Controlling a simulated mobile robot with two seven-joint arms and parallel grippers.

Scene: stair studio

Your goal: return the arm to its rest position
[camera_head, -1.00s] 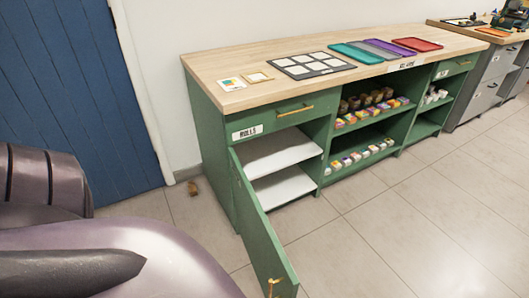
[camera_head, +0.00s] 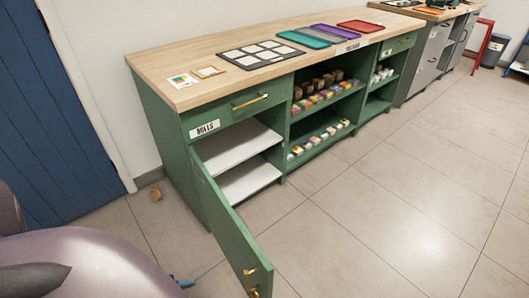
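My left arm shows as a purple and dark shape at the lower left. Its gripper is not clearly seen; only a small blue-grey piece pokes out below the arm, near the open door. My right arm and gripper are not in view. The green cabinet (camera_head: 170,135) stands ahead with its left door (camera_head: 225,220) swung open toward me. The door's brass handle (camera_head: 251,284) is near the bottom edge. No gripper is seen touching the door. The two white shelves (camera_head: 235,145) behind it look empty.
Coloured trays (camera_head: 335,31), a dark board with white squares (camera_head: 262,54) and small cards lie on the wooden top. Several small items fill the middle shelves. The tiled floor (camera_head: 400,200) at right is clear.

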